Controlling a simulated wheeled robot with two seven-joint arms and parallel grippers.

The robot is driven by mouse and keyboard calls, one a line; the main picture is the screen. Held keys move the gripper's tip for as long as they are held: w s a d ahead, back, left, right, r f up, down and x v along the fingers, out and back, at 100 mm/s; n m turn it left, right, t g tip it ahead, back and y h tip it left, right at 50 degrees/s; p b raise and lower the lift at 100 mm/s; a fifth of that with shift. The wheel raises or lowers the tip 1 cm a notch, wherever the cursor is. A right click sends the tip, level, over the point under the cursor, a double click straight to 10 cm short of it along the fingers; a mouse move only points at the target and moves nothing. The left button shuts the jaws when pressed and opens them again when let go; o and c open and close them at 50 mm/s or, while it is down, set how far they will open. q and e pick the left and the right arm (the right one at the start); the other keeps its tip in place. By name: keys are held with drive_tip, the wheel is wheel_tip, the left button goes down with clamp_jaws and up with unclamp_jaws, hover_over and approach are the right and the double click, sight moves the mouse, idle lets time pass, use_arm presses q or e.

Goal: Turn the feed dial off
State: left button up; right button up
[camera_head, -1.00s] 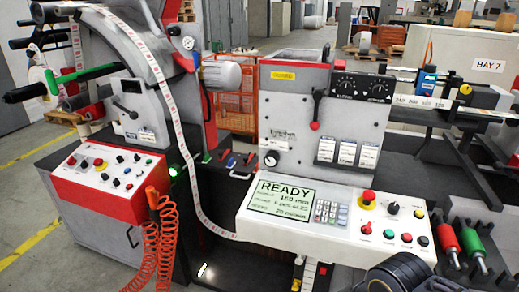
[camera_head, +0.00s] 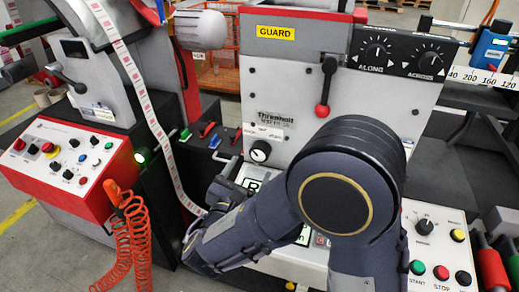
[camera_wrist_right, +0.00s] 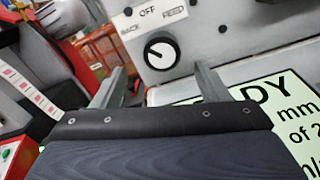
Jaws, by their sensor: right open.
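The feed dial (camera_head: 260,151) is a small black knob with a white mark, on the grey machine front above the display. In the right wrist view the feed dial (camera_wrist_right: 161,50) sits under the words BACK, OFF and FEED. Its white mark leans to the left side, toward BACK. My right gripper (camera_wrist_right: 160,67) is open and empty. Its two fingers point up toward the dial, one to each side and below it, apart from it. In the head view my right arm covers most of this gripper and much of the display. My left gripper is not in view.
The display (camera_wrist_right: 270,115) lies just below the dial. A red-knobbed lever (camera_head: 324,90) hangs right of the dial. The label web (camera_head: 140,85) runs down on the left, near coloured levers (camera_head: 208,130). Start and stop buttons (camera_head: 440,272) sit at lower right.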

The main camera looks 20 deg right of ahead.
sight(259, 156)
drive_tip(key=x, duration=0.6)
drive_tip(key=shift+w+d+p, duration=0.25)
drive_tip(key=shift+d+p, duration=0.05)
drive_tip(key=shift+p, duration=0.1)
drive_tip(key=c, duration=1)
drive_tip(key=shift+f+m+b, duration=0.2)
drive_tip(key=shift+m+b, duration=0.1)
drive_tip(key=shift+b, duration=0.25)
drive_tip(key=m+b, duration=0.5)
drive_tip(key=b, duration=0.3)
drive_tip(key=shift+f+b, duration=0.15)
drive_tip(key=shift+b, duration=0.2)
drive_tip(key=shift+m+b, duration=1.2)
drive_tip(key=shift+b, duration=0.1)
drive_tip(key=shift+r, duration=0.25)
